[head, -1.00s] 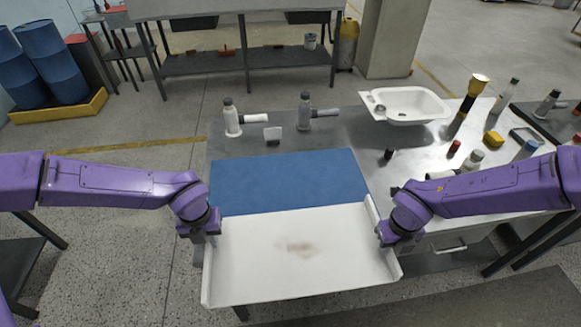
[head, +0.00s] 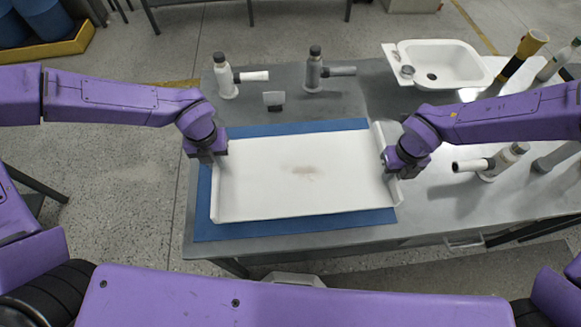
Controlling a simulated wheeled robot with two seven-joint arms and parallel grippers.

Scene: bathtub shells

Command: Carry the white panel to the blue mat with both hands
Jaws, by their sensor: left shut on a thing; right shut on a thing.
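The white panel (head: 300,190) is a shallow tray-like sheet with raised side edges and a brownish smudge near its middle. It is over the blue mat (head: 290,229), which shows along the panel's far, left and near sides. I cannot tell whether the panel touches the mat or hangs just above it. My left gripper (head: 217,158) is shut on the panel's left edge. My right gripper (head: 391,168) is shut on the panel's right edge. The fingertips are partly hidden by the wrists.
A white basin (head: 440,62) stands at the back right of the grey table (head: 365,95). Two bottle-like fittings (head: 226,80) (head: 316,72) and a small block (head: 273,100) stand behind the mat. More fittings (head: 500,160) lie right of my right gripper.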

